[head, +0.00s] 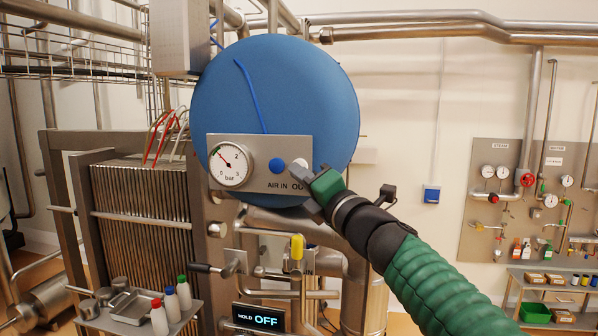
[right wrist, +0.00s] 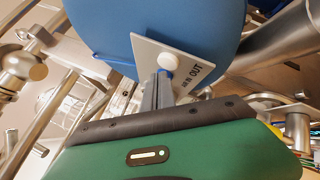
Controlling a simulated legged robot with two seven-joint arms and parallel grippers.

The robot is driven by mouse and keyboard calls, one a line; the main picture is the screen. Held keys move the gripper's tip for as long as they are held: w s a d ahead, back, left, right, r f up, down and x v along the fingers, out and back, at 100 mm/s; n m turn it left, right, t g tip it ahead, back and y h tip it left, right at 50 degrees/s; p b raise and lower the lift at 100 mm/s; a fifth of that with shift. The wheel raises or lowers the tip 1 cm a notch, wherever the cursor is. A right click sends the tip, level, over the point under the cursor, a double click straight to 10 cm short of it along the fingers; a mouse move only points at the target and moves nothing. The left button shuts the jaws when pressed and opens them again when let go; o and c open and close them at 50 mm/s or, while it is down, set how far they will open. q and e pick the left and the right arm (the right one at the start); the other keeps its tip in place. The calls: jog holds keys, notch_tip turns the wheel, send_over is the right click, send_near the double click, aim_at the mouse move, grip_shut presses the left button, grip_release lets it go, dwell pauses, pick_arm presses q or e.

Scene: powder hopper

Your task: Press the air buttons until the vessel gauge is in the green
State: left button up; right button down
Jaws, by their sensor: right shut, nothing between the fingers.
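The blue vessel (head: 300,85) carries a grey panel (head: 262,148) with a round gauge (head: 230,162) marked in bar. The gauge's needle points up and left, below the 2 mark; its green band is too small to place surely. A blue AIR IN button (head: 277,166) and a white OUT button (head: 299,164) sit right of the gauge. My right gripper (head: 304,194) is shut and empty, close to the panel. In the right wrist view its fingertips (right wrist: 160,80) overlap the blue button; I cannot tell whether they touch. The left gripper is out of view.
A plate stack (head: 140,205) stands at the left, with a small shelf of bottles (head: 170,305) before it. A yellow-handled valve (head: 297,247) and a display reading HOLD OFF (head: 258,319) are below the vessel. A pipe panel (head: 520,200) hangs far right.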

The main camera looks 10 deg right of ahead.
jog(key=shift+r, duration=0.1)
jog(key=s, duration=0.1)
jog(key=s+a+b, duration=0.1)
jog(key=s, duration=0.1)
jog(key=s+b, duration=0.1)
jog(key=s, duration=0.1)
jog(key=shift+a, duration=0.35)
jog(key=shift+w, duration=0.15)
